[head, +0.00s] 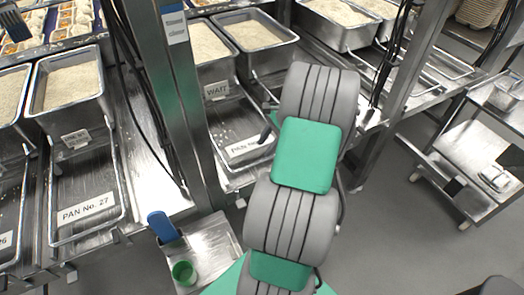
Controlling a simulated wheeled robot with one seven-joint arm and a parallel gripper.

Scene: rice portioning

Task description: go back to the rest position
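My arm, with grey ribbed segments and green covers, rises from the bottom centre of the head view and bends near the pans. My gripper is not visible; the arm's far end is hidden behind its own upper segment. I cannot tell what, if anything, it holds. A metal pan of rice (70,83) stands at the left above a label reading PAN No. 27 (86,208). Another rice pan (254,33) stands behind my arm, near a WAIT label (216,90).
A steel post (185,100) with dark cables stands just left of my arm. A small metal tray (214,246) holds a blue-handled item (163,226) and a green cup (184,272). A metal cart (470,160) stands at the right. Grey floor (400,235) between is clear.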

